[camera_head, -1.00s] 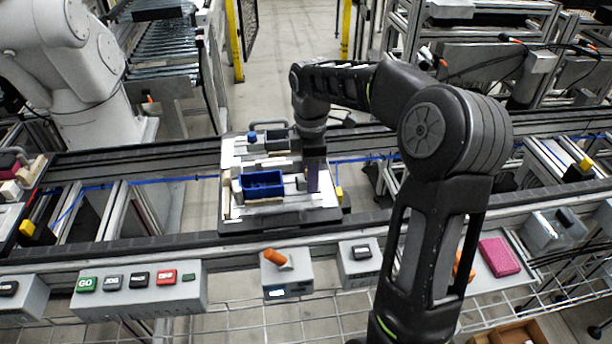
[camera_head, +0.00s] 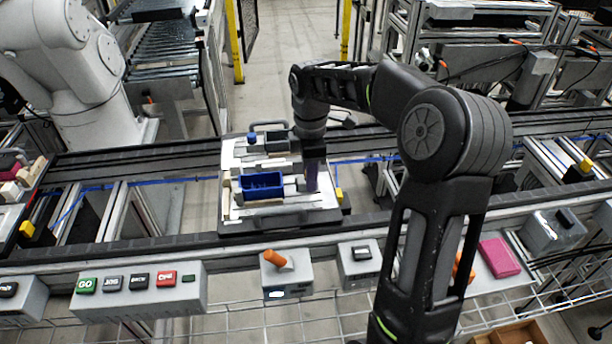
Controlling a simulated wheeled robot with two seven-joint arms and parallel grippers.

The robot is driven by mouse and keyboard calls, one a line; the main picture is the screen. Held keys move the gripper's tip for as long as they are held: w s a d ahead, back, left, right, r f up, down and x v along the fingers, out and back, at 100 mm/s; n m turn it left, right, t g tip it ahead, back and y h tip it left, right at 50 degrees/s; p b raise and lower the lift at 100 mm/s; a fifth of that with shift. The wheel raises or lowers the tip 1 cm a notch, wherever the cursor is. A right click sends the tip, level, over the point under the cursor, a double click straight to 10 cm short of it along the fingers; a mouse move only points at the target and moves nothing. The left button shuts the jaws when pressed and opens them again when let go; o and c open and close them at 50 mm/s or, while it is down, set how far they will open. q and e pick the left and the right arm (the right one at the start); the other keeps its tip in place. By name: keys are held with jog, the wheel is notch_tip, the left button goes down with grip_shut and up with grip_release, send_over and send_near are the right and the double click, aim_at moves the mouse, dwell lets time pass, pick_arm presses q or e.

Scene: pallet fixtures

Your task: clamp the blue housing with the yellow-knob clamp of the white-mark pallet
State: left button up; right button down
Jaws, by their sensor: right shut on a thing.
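The blue housing (camera_head: 262,185) is an open-topped box sitting on the light-coloured pallet (camera_head: 285,216), which rests on the conveyor. My right gripper (camera_head: 311,188) reaches down from above onto the pallet, just right of the housing. It is shut on a part of the clamp there; its fingers hide the knob. A grey clamp part (camera_head: 290,190) shows between the housing and the gripper; I cannot tell whether it touches the housing. A small yellow block (camera_head: 338,195) is at the pallet's right edge. I cannot make out the white mark. My left gripper is out of view.
A blue knob (camera_head: 252,138) stands at the pallet's back left. In front are a button box (camera_head: 137,289) and a box with an orange lever (camera_head: 287,274). A pink block (camera_head: 499,257) lies at the right. A white robot arm (camera_head: 85,75) stands at back left.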

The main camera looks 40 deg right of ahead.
jog(key=shift+w+a, duration=0.4)
jog(key=shift+a, duration=0.2)
jog(key=shift+w+a, duration=0.25)
jog(key=shift+a, duration=0.25)
jog(key=c, duration=1.3)
grip_release()
jog(key=shift+d, duration=0.1)
jog(key=shift+s+r+p, duration=0.1)
jog(key=shift+r+p, duration=3.4)
jog(key=shift+r, duration=0.55)
